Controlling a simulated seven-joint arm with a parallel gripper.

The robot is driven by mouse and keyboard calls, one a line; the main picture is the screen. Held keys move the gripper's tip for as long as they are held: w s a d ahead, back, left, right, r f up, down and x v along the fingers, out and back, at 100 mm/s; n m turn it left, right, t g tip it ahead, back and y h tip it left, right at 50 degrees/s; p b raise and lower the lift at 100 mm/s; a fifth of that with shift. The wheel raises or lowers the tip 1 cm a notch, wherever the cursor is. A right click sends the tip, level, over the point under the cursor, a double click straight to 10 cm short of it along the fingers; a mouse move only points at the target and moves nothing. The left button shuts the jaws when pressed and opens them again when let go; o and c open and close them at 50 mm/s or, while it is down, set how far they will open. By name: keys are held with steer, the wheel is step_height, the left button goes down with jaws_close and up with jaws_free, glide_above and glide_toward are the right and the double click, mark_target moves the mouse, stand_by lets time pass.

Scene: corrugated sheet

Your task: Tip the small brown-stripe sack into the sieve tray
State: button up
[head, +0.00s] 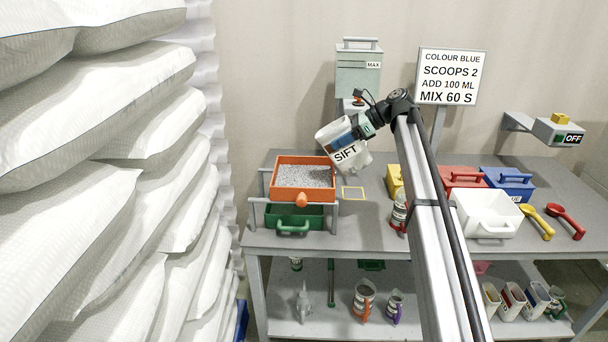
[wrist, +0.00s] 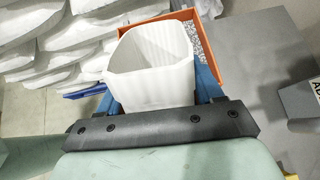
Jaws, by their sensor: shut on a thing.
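My gripper (head: 347,137) is shut on a white open-topped sack (head: 352,160) with "SIFT" on its side; no brown stripe is clear. The sack is tilted in the head view and held in the air, above and just right of the sieve tray. In the wrist view the sack (wrist: 152,75) sits between my blue fingers (wrist: 205,80), and its inner walls look white; its bottom is hard to see. The orange sieve tray (head: 302,160) holds grey granules and rests on a metal frame. Its orange rim (wrist: 213,50) shows behind the sack in the wrist view.
A green drawer (head: 293,226) sits under the sieve tray. A white bin (head: 487,228), red box (head: 462,178) and blue box (head: 508,182) stand farther right. Stacked white sacks (head: 110,160) fill the left.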

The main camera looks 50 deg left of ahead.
steer(key=shift+w+d+r+g+y+b, duration=0.25)
steer(key=shift+w+d+g+y, duration=0.3)
steer(key=shift+g+y, duration=0.3)
steer(key=shift+w+d+r+g+y+b, duration=0.25)
steer(key=shift+w+d+g+y, duration=0.35)
steer(key=shift+y, duration=0.35)
steer(key=shift+w+d+r+g+y+b, duration=0.15)
steer(key=shift+w+d+g+y+b, duration=0.2)
steer(key=shift+d+g+y, duration=0.5)
steer(key=shift+a, duration=0.15)
